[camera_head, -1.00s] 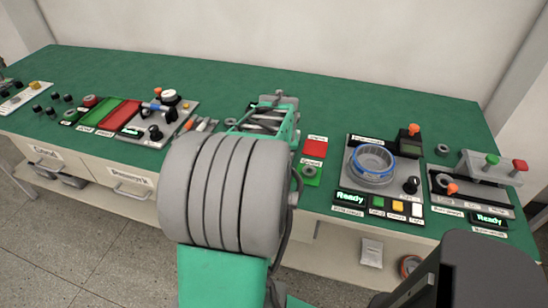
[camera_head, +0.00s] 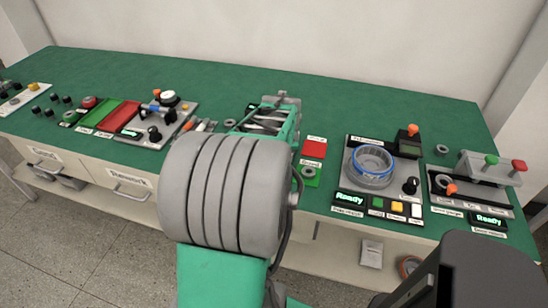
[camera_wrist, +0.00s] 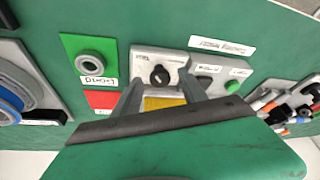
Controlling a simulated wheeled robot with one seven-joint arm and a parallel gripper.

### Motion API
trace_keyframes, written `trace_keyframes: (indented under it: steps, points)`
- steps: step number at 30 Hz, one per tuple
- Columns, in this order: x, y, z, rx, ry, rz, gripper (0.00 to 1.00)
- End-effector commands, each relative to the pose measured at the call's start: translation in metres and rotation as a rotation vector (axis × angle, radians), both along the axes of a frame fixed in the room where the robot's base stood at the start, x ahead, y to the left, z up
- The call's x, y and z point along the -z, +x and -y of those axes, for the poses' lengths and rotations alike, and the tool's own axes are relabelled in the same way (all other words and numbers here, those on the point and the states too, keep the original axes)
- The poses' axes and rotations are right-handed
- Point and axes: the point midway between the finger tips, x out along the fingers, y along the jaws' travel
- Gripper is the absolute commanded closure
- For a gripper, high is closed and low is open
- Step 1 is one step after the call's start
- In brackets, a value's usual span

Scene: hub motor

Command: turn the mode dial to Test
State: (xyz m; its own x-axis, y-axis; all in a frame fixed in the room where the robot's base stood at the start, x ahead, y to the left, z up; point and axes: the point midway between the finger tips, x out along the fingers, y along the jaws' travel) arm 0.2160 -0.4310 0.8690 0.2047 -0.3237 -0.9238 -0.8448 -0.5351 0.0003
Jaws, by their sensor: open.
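The mode dial appears to be the black round knob (camera_wrist: 159,75) on a small light grey panel (camera_wrist: 143,60) in the wrist view. Its printed label is too small to read, and I cannot tell its setting. My gripper (camera_wrist: 160,86) is open, its two fingers spread on either side of the panel's lower part with the knob just beyond and between the tips. I cannot tell whether the fingers touch anything. In the head view my gripper (camera_head: 268,116) is partly hidden by my arm, and the knob cannot be made out there.
A yellow patch (camera_wrist: 164,102) shows between the fingers. A green pad with a grey ring (camera_wrist: 92,62) and a red pad (camera_wrist: 101,99) lie left; a green button (camera_wrist: 232,87) lies right. In the head view, a blue-ringed fixture (camera_head: 371,165) stands right. The table's back (camera_head: 230,75) is clear.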

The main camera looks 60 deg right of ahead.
Motion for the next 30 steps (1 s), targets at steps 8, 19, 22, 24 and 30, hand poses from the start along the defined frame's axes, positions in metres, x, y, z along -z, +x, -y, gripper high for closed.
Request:
trace_keyframes:
  steps: [8,19,22,24,30]
  points:
    - [-0.015,-0.003,-0.003,0.000,-0.005,0.002,0.50]
    - [-0.070,-0.016,-0.025,0.000,-0.001,0.001,0.50]
    - [-0.072,-0.016,-0.026,0.000,0.000,0.000,0.50]
    - [-0.072,-0.016,-0.025,0.000,0.000,0.000,0.50]
    - [-0.072,-0.016,-0.025,0.000,0.000,0.000,0.50]
